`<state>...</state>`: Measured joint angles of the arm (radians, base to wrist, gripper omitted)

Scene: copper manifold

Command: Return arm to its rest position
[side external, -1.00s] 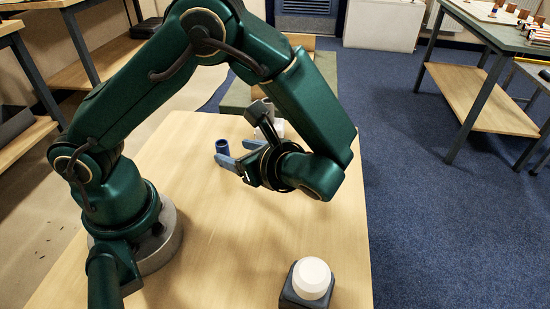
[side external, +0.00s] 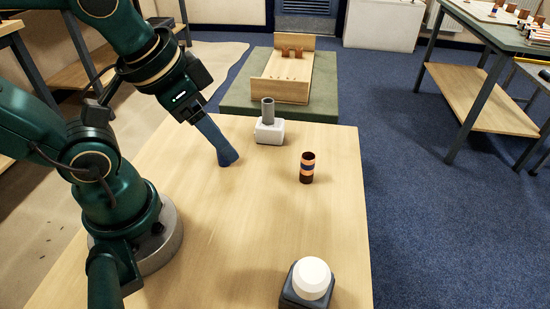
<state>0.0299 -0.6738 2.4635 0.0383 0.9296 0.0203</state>
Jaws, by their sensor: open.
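My gripper (side external: 227,160) hangs over the left half of the wooden table, its blue fingers pointing down and to the right. The fingers overlap from this side, but they are open, and nothing shows between them. My arm is folded back toward its base at the left. A short dark copper tube with a blue band (side external: 307,168) stands upright on the table to the right, clear of my gripper. A white block with a grey cylinder on top (side external: 268,129) stands near the far edge.
A white dome on a dark square base (side external: 311,280) stands at the table's near right. Beyond the table (side external: 235,240), a wooden tray (side external: 274,88) with copper pieces (side external: 284,51) rests on a green surface (side external: 323,95). The table's middle is clear.

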